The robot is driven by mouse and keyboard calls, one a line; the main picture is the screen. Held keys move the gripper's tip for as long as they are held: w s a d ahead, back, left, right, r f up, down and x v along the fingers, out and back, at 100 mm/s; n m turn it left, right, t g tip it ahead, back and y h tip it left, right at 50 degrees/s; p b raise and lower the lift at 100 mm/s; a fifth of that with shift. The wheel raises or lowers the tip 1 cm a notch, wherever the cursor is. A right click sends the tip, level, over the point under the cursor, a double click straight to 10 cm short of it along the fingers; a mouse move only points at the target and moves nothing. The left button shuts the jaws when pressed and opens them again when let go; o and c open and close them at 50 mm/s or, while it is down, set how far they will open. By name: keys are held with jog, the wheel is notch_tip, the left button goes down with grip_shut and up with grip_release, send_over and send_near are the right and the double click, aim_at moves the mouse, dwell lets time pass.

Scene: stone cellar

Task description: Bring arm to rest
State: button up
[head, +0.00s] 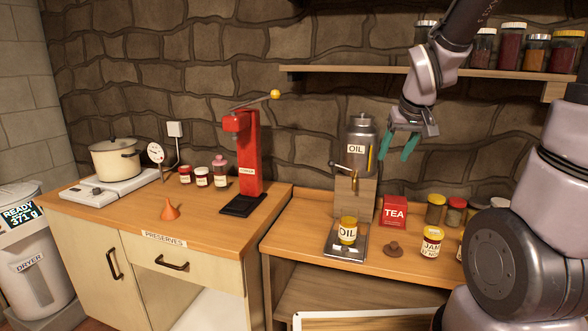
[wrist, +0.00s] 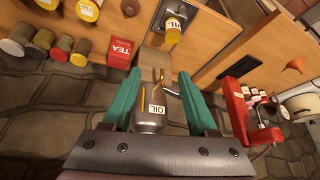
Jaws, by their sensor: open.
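My gripper (head: 399,146) hangs in the air in front of the stone wall, above the right counter. Its two teal fingers are apart and nothing is between them. In the wrist view my gripper (wrist: 158,92) is open too, and the oil dispenser (wrist: 150,112) shows beyond the fingers. In the head view the metal oil dispenser (head: 360,135) stands on a wooden block just left of my gripper. An oil jar (head: 348,231) with a yellow lid stands on a metal tray below the dispenser's tap.
A shelf (head: 430,78) with several jars is on the wall behind my arm. The tea box (head: 394,211), a jam jar (head: 432,243) and a brown lid (head: 393,249) are on the right counter. A red press (head: 245,150) with a raised lever stands on the left counter.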

jog(key=s+r+m+t+y, duration=0.1)
jog(key=s+r+m, duration=0.3)
jog(key=s+r, duration=0.8)
jog(key=s, duration=0.2)
jog(key=shift+s+a+r+t+y, duration=0.15)
jog(key=shift+s+r+t+y, duration=0.15)
jog(key=shift+s+r, duration=0.05)
